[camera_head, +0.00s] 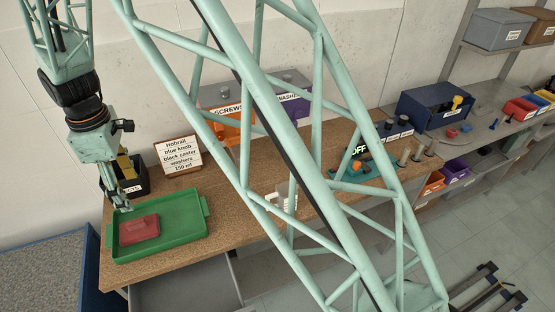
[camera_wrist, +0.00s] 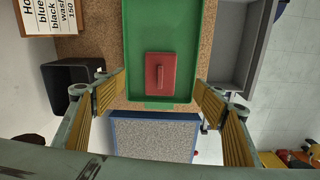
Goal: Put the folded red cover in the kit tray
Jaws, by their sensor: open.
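The folded red cover (camera_head: 139,229) lies flat inside the green kit tray (camera_head: 190,236), toward the tray's left end. In the wrist view the red cover (camera_wrist: 160,74) sits in the near part of the green tray (camera_wrist: 133,50), clear of its side walls. My gripper (camera_head: 124,206) is above the tray's left end, by the cover. In the wrist view my gripper (camera_wrist: 160,100) has its yellow-padded fingers spread wide apart with nothing between them. The cover is apart from both fingers there.
A sign (camera_head: 178,154) stands behind the tray, with a black bin (camera_head: 134,180) to its left. Orange and purple bins stand farther back. An open grey drawer (camera_head: 184,288) is below the bench front. My arm's lattice hides part of the bench. A blue-edged grey surface (camera_head: 45,270) lies left.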

